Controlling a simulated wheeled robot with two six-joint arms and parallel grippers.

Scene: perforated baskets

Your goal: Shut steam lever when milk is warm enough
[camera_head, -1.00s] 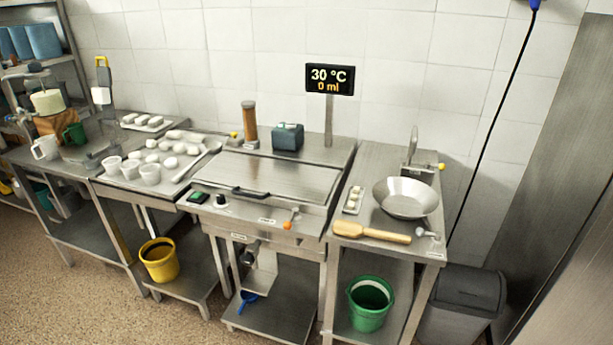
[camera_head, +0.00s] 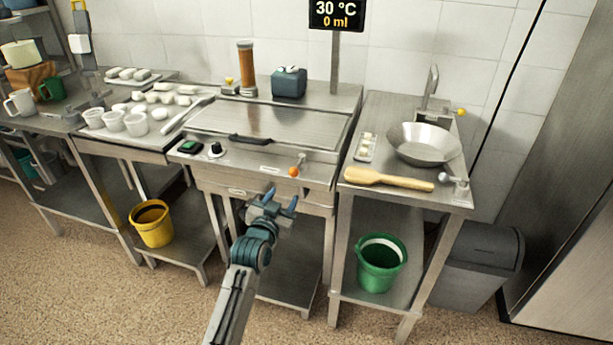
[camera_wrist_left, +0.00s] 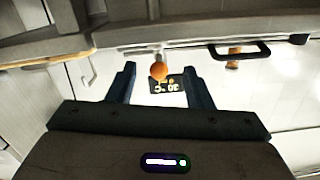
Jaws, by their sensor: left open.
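A small lever with an orange ball knob (camera_head: 294,171) sits on the front panel of the steel unit with a flat lid; no label on it is legible. The display (camera_head: 337,14) above the unit reads 30 °C and 0 ml. My left gripper (camera_head: 279,203) is open and empty, in front of and below the lever. In the left wrist view, the orange knob (camera_wrist_left: 159,71) appears between the two spread fingers (camera_wrist_left: 163,80), beyond them, with the display upside down behind it. I cannot make out any milk. My right gripper is not in view.
A black handle (camera_head: 250,140) lies along the lid's front, left of the lever. A wooden utensil (camera_head: 388,179) and a metal bowl (camera_head: 424,144) are on the right table. A yellow bucket (camera_head: 152,224) and a green bucket (camera_head: 381,262) stand below. The floor in front is clear.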

